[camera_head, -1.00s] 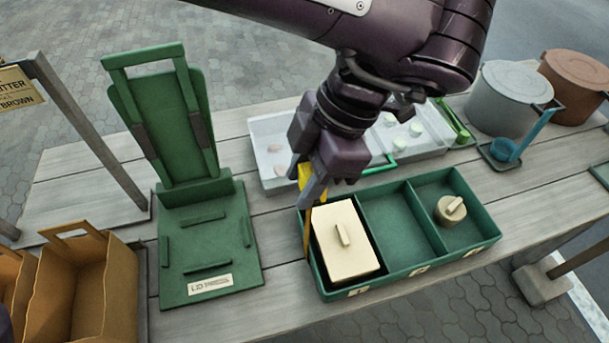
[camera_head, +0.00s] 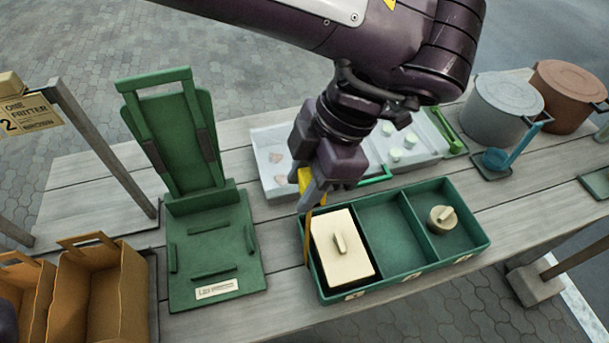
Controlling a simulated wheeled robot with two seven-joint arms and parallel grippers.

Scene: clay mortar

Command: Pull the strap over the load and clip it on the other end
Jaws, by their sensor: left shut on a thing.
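The green tray (camera_head: 407,277) stands on the bench with three compartments. A cream block with a raised handle (camera_head: 343,258), the load, sits in its left compartment. My left gripper (camera_head: 309,196) is at the tray's back left corner, shut on the yellow clip (camera_head: 304,179). A thin orange-yellow strap (camera_head: 308,235) runs from the clip down along the tray's left side, beside the block and not across its top. The strap's lower end and any catch on the other side cannot be made out. My right gripper is not in view.
A small round weight (camera_head: 442,218) sits in the tray's right compartment. A green stand (camera_head: 216,262) is left of the tray. Cardboard bins (camera_head: 103,290) are at front left; lidded pots (camera_head: 503,105) at back right.

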